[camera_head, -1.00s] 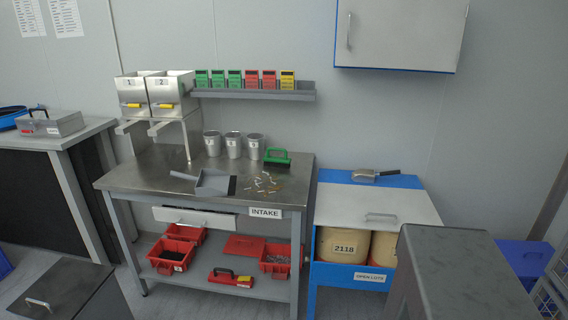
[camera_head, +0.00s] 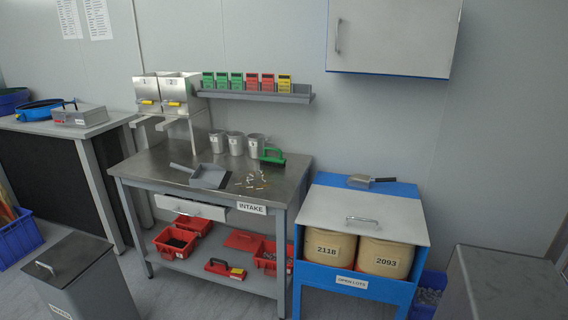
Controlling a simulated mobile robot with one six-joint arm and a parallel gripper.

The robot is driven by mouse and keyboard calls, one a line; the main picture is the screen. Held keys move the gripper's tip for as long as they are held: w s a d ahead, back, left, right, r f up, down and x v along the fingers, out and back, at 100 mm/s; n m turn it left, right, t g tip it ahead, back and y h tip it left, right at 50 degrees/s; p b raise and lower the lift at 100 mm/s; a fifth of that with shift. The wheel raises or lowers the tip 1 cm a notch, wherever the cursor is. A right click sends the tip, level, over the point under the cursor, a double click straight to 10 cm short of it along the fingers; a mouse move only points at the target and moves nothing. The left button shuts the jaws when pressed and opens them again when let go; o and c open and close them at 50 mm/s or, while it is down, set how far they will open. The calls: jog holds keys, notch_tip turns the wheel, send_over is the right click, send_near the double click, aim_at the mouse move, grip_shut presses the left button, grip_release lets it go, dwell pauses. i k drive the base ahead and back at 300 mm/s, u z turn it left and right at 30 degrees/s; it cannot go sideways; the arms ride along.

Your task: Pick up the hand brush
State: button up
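The hand brush (camera_head: 272,156) looks to be the green-handled tool with a dark underside on the steel intake table (camera_head: 160,164), near its back right corner. It stands just right of the metal cups and behind some small scattered pieces. My gripper is not in view, so I cannot see its state.
A grey dustpan (camera_head: 210,177) and scattered bits (camera_head: 252,180) lie near the brush. Metal cups (camera_head: 235,143) stand beside it, below a shelf of coloured boxes (camera_head: 245,83). A blue cabinet (camera_head: 318,268) adjoins on the right. Grey boxes stand at front left (camera_head: 80,282) and front right (camera_head: 505,285).

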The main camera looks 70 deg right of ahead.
aim_at(279, 162)
jog(key=u, duration=0.1)
jog(key=k, duration=0.65)
jog(key=z, duration=1.15)
jog(key=i, duration=0.8)
jog(key=z, duration=0.05)
